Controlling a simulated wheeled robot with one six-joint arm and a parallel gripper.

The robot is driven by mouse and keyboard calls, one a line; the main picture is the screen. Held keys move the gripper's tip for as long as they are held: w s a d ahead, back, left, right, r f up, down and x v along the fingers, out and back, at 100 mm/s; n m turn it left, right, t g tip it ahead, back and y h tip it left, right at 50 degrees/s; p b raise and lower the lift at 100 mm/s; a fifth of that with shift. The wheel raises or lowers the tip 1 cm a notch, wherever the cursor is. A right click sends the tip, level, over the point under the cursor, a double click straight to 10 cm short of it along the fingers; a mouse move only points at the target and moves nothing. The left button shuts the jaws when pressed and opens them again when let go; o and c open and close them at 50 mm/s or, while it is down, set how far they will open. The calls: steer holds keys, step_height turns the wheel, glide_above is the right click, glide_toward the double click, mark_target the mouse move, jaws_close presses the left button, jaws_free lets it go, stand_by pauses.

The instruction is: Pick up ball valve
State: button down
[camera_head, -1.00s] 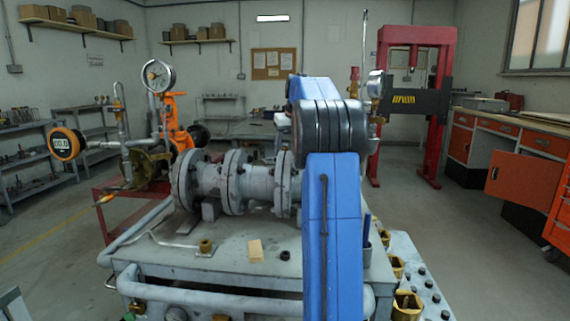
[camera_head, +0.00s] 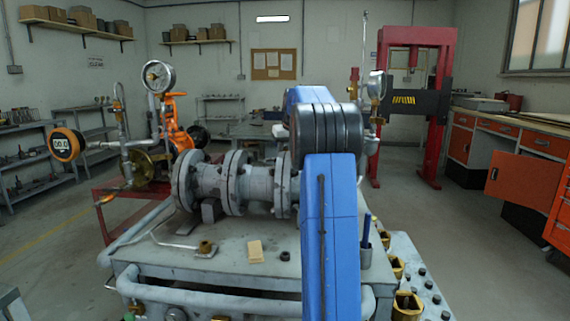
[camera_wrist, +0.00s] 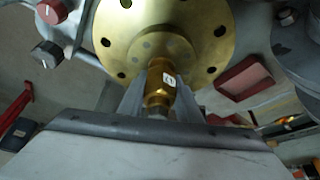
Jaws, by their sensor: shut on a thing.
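The ball valve (camera_wrist: 159,82) shows in the wrist view as a small brass fitting with a white marked label. It sits between the two fingers of my gripper (camera_wrist: 160,98), which is shut on it. A large brass flange (camera_wrist: 140,25) with bolt holes lies just beyond the valve's far end. I cannot tell whether the valve touches the flange. In the head view my blue arm hides the gripper and the valve.
The grey flanged pipe (camera_head: 235,185) stands on the bench (camera_head: 215,262). A yellowish block (camera_head: 255,251) and a small dark nut (camera_head: 285,255) lie on the bench. Gauges (camera_head: 158,76) rise at the left. A red press (camera_head: 440,100) stands behind at the right.

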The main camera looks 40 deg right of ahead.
steer(key=shift+r, duration=7.2)
steer(key=shift+r, duration=0.1)
